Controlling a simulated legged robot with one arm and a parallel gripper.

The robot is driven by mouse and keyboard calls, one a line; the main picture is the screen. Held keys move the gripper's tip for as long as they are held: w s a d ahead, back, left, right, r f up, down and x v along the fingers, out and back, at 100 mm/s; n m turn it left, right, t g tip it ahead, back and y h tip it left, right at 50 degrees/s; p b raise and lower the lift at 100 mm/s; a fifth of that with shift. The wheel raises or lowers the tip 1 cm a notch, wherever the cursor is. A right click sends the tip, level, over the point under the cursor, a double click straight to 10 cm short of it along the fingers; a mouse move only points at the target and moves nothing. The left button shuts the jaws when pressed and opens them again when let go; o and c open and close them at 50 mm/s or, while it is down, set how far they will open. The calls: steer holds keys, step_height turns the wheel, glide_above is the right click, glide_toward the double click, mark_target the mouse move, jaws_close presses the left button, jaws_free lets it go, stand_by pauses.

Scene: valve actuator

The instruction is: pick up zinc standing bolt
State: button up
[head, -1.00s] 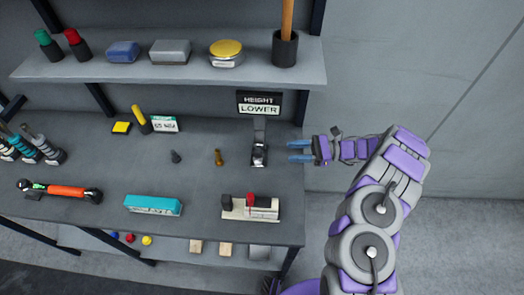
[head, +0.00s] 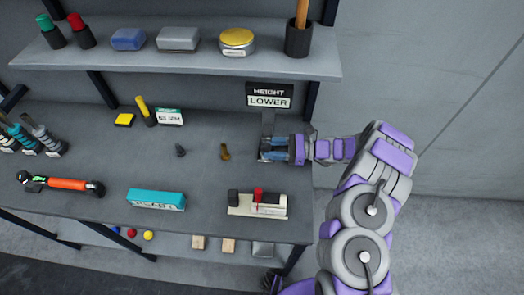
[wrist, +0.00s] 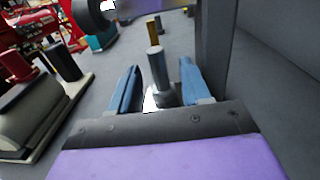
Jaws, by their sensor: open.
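The zinc standing bolt (wrist: 156,64) is a grey upright cylinder with a wider shiny base. In the wrist view it stands between the two blue fingers of my gripper (wrist: 158,68). The fingers are open, one on each side, and a gap shows beside the bolt's shaft. In the head view my gripper (head: 267,149) is low over the right end of the shelf, and its fingers mostly hide the bolt. A brass bolt (head: 224,152) stands to the left, and a dark bolt (head: 180,150) stands further left.
A post with a "HEIGHT LOWER" sign (head: 269,95) stands just behind my gripper. A cream and black device with a red part (head: 257,205) sits in front. A teal box (head: 156,200) is at front left. An upper shelf (head: 190,65) overhangs the back.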

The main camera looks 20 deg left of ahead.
mark_target(260, 153)
steer(key=shift+d+r, duration=0.2)
steer(key=shift+s+a+r, duration=0.1)
steer(key=shift+s+a, duration=0.05)
steer(key=shift+a, duration=0.05)
steer(key=x, duration=0.2)
steer(key=b+x, duration=0.1)
steer(key=x, duration=0.2)
steer(key=shift+a, duration=0.2)
steer(key=shift+w+d+r, duration=0.1)
steer(key=shift+w+d, duration=0.15)
steer(key=shift+d, duration=0.15)
steer(key=shift+c, duration=1.2)
steer(key=shift+d, duration=0.2)
steer(key=c, duration=0.3)
steer(key=shift+a, duration=0.1)
steer(key=c, duration=0.3)
steer(key=shift+a, duration=0.2)
jaws_close()
